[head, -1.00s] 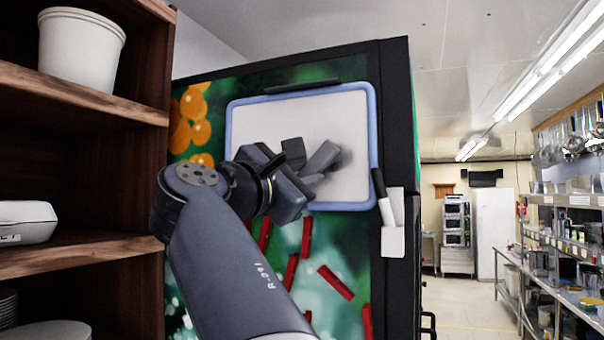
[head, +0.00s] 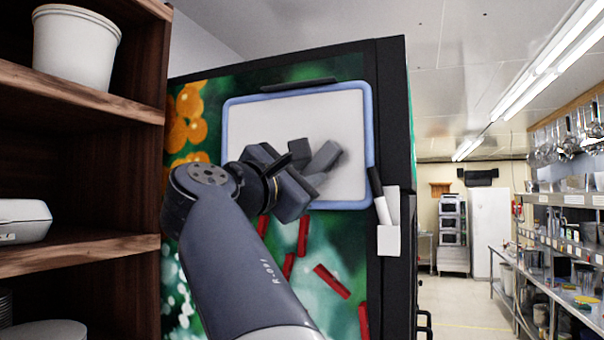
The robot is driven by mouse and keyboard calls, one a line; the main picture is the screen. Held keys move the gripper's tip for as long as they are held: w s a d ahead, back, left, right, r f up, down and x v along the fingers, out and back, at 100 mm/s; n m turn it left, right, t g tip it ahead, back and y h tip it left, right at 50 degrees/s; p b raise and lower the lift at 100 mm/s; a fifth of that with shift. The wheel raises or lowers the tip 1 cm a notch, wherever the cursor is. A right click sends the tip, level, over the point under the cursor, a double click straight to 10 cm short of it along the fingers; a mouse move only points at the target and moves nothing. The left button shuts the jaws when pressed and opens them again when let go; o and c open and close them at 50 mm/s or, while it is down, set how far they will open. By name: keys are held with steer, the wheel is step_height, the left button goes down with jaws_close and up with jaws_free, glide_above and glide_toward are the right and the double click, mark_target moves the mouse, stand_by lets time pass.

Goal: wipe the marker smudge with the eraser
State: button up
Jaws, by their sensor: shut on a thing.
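A whiteboard with a blue frame (head: 368,120) hangs on the front of a tall dark cabinet with a green picture. My gripper (head: 308,158) is in front of the lower middle of the board, its jaws shut on a grey block that looks like the eraser (head: 325,157). The block is tilted and close to the board; I cannot tell whether it touches. A dark grey smudge (head: 342,157) shows just right of the block. The rest of the smudge is hidden behind the block and gripper.
A white holder with a marker (head: 379,194) is on the cabinet's right edge, close to the board. A dark bar (head: 299,85) runs along the board's top. Wooden shelves (head: 85,95) with a white tub (head: 76,47) stand close on the left. An open aisle lies right.

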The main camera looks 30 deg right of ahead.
steer(key=shift+s+d, duration=0.5)
steer(key=shift+s, duration=0.2)
steer(key=shift+s+d, duration=0.45)
steer(key=shift+s, duration=0.25)
steer(key=shift+s+d, duration=1.2)
steer(key=shift+s, duration=0.1)
steer(key=shift+r, duration=0.55)
steer(key=shift+w+a, duration=1.15)
steer(key=shift+w, duration=0.35)
steer(key=shift+w+a, duration=1.15)
steer(key=shift+w, duration=0.3)
steer(key=shift+s+d+r, duration=0.25)
steer(key=shift+s+d, duration=0.95)
steer(key=shift+s, duration=0.3)
steer(key=shift+s+d+r, duration=0.2)
steer(key=shift+s+d, duration=0.95)
steer(key=shift+s, duration=0.3)
steer(key=shift+s+a, duration=0.9)
steer(key=shift+a, duration=0.3)
steer(key=shift+s+a, duration=0.9)
steer(key=shift+a, duration=0.25)
